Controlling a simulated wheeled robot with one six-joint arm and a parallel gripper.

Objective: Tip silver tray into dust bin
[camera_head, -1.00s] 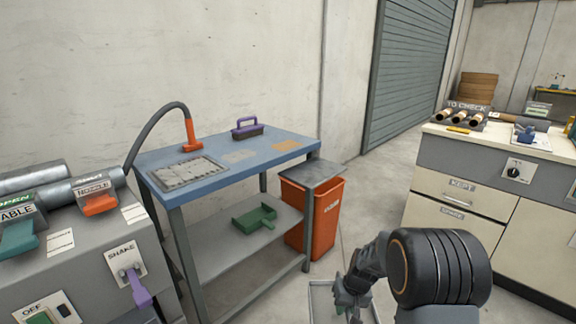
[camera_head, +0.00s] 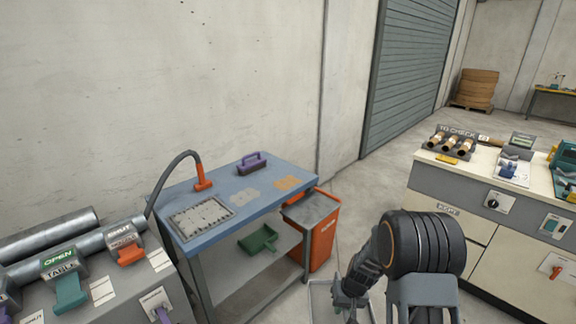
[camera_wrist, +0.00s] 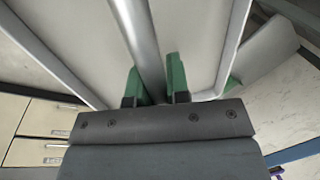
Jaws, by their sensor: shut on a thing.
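The silver tray shows at the bottom of the head view as a thin pale rim (camera_head: 314,300), mostly cut off by the frame. In the wrist view its pale underside or floor (camera_wrist: 195,30) and a metal bar (camera_wrist: 138,40) fill the top. My gripper (camera_head: 350,298) is shut on the tray; its green fingertips (camera_wrist: 156,88) sit either side of the bar. The orange dust bin (camera_head: 322,244) stands at the right end of the blue table, beyond and left of my gripper. A grey surface (camera_head: 311,208) covers its top. The tray's contents are hidden.
The blue table (camera_head: 223,182) holds a purple-handled brush (camera_head: 252,163), a perforated plate (camera_head: 201,216) and an orange nozzle. A green dustpan (camera_head: 258,240) lies on its lower shelf. A drawer counter (camera_head: 455,215) stands right. Floor between the bin and counter is clear.

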